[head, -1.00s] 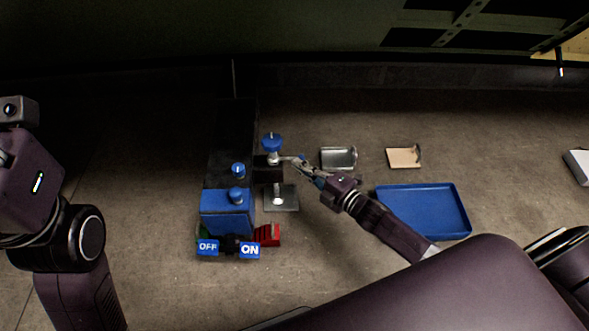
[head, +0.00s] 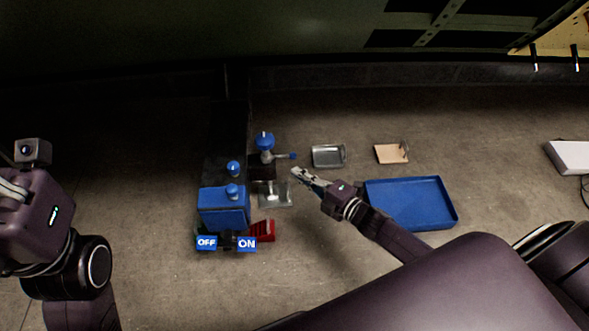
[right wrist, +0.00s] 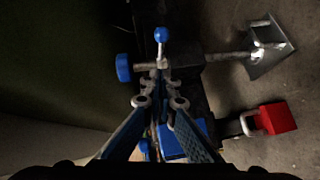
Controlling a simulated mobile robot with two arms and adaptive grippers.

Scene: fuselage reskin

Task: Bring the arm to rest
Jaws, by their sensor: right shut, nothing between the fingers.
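My right gripper (head: 302,174) is shut and empty in the head view. It is above the floor, to the right of a blue and black machine (head: 224,210) and apart from its blue-knobbed lever (head: 280,156). In the right wrist view the gripper's fingers (right wrist: 160,104) come together in front of the machine's blue-tipped lever (right wrist: 161,36). My left arm stands at the left edge of the head view; its gripper fingers do not show.
A blue tray (head: 412,222) lies right of my right gripper, partly behind my forearm. A small metal tray (head: 328,156) and a tan plate (head: 391,154) lie farther back. A metal plate (head: 272,196), a red block (head: 262,231) and OFF and ON labels (head: 226,243) are by the machine.

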